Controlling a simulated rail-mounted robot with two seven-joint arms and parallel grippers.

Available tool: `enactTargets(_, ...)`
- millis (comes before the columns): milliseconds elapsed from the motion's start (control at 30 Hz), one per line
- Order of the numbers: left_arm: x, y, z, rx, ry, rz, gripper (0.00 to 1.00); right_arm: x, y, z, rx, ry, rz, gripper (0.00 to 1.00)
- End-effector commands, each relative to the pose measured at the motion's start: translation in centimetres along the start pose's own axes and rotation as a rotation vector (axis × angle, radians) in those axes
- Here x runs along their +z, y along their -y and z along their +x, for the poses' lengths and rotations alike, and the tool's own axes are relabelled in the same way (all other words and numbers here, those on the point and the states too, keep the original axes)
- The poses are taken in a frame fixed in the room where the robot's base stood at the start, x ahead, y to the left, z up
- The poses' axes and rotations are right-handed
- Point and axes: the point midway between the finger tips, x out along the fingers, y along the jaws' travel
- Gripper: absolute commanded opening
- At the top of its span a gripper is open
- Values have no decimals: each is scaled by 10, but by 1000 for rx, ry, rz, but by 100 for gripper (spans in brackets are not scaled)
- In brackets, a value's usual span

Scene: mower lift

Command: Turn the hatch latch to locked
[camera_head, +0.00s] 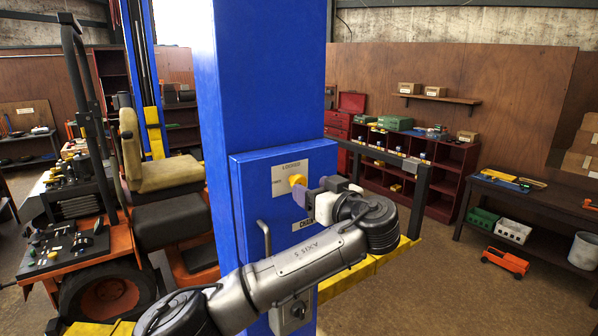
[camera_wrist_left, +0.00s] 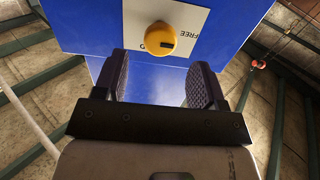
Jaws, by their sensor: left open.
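The hatch latch is a round yellow knob (camera_head: 297,180) on a pale label plate (camera_head: 318,163) on the blue hatch (camera_head: 250,200). The plate reads LOCKED at the top, with smaller lettering at left. In the left wrist view the knob (camera_wrist_left: 160,40) shows a dark mark on its right side, near the upside-down word FREE. My left gripper (camera_head: 313,190) is just right of the knob in the head view. In the wrist view its fingers (camera_wrist_left: 160,72) are apart and empty, with the knob beyond their tips. My right gripper is not in view.
A grey bar handle (camera_head: 265,237) stands out low on the hatch, left of my arm. A grey box with a knob (camera_head: 292,312) sits on the column below. An orange mower (camera_head: 110,290) stands at left. A yellow rail (camera_head: 370,270) runs behind my arm.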

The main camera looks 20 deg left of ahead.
Motion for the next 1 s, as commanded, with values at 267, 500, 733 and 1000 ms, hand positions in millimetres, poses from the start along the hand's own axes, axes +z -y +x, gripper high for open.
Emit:
enactTargets(267, -3, 0, 40, -2, 0, 2, 64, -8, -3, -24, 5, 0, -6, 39)
enactTargets(500, -1, 0, 55, 0, 1, 1, 64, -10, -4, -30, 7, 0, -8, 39)
enactTargets(733, 0, 0, 57, 2, 0, 0, 64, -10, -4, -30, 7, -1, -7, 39)
enactTargets(1000, 0, 0, 57, 1, 0, 0, 50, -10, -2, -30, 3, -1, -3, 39)
